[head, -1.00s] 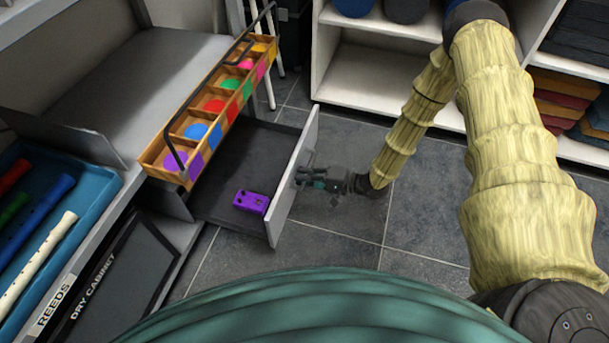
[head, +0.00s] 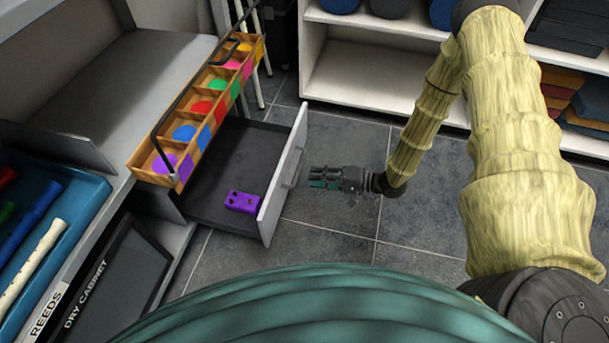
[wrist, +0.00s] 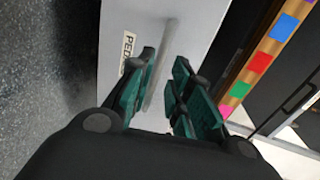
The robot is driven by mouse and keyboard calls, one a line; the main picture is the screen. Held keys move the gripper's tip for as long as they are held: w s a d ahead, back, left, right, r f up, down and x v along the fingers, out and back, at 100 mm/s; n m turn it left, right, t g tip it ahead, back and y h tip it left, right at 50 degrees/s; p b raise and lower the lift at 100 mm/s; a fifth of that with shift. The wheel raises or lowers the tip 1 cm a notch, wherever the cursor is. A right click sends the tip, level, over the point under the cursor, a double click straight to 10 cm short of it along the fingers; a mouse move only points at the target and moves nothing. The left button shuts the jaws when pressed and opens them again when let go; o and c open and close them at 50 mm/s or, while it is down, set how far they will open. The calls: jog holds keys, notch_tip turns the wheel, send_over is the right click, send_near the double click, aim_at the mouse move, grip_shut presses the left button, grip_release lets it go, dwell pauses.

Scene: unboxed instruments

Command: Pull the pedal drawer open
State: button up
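The pedal drawer (head: 233,168) stands pulled out below the counter in the head view, with its dark interior showing. A purple pedal (head: 243,202) lies inside near its front. The drawer's light front panel (head: 283,176) carries a bar handle (head: 292,168). In the wrist view the front panel (wrist: 120,70) shows a partly hidden label starting "PED" and the handle (wrist: 160,65) beyond the fingers. My gripper (head: 312,178) is to the right of the handle, apart from it. In the wrist view its green-padded fingers (wrist: 170,92) are spread with nothing between them.
A wooden divided carrier (head: 205,105) with coloured discs sits on the counter edge above the drawer. A blue tray (head: 60,215) of recorders is at left, above the dry cabinet (head: 115,275). White shelving (head: 350,75) stands behind.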

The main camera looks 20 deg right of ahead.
jog(key=shift+v, duration=2.15)
jog(key=s+a+f+n+g+h, duration=0.2)
jog(key=s+a+f+g+h, duration=0.1)
jog(key=s+a+f+h, duration=0.45)
jog(key=s+d+f+n+g+h, duration=0.1)
jog(key=s+n+g+h, duration=0.15)
jog(key=s, duration=0.75)
jog(key=s+d+n+g+h, duration=0.2)
jog(key=s+g+h, duration=0.1)
jog(key=s, duration=0.7)
notch_tip(320, 180, up, 38)
jog(key=p, duration=3.8)
jog(key=shift+s, duration=0.15)
